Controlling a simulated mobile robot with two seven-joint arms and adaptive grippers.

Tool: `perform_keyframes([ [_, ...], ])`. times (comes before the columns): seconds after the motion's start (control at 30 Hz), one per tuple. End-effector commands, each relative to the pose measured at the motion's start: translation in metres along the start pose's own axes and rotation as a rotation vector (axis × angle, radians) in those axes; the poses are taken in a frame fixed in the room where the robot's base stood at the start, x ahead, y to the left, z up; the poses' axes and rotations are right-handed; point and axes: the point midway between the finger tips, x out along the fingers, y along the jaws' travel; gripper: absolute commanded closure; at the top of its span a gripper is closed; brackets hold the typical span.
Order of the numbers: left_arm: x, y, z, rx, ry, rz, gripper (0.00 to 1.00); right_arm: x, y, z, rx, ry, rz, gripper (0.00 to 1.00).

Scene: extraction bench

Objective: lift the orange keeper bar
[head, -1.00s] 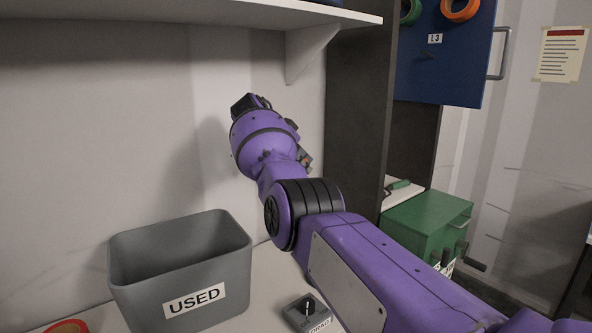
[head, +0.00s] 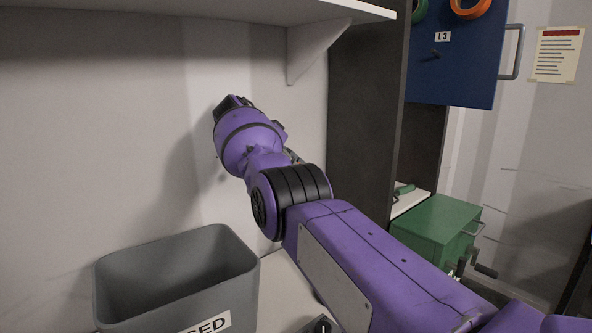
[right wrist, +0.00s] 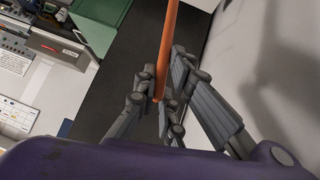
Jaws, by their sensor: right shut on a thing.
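The orange keeper bar (right wrist: 167,45) shows in the right wrist view as a long, thin rod running from the top edge down to between the fingers. My right gripper (right wrist: 164,98) is shut on it near its lower visible end. The bar's far end is out of the picture. In the head view my purple right arm reaches across to the pale back wall, and its own links hide the gripper's fingers and the bar. My left gripper is in neither view.
A white shelf (head: 200,12) hangs above. A dark upright panel (head: 365,110) stands right of the arm. Beyond it are a blue L3 door (head: 450,75) and a green box (head: 430,230) with a crank.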

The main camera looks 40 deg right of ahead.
Motion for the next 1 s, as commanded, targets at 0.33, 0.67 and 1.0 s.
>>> perform_keyframes([
  [0.33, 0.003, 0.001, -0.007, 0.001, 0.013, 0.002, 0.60, 0.000, -0.001, 0.001, -0.003, -0.001, -0.001, 0.72],
  [0.67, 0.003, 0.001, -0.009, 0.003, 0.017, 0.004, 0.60, -0.017, -0.003, 0.007, -0.007, 0.000, -0.002, 0.72],
  [1.0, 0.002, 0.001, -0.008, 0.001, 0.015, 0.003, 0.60, -0.073, -0.017, 0.058, -0.007, -0.001, -0.003, 0.72],
])
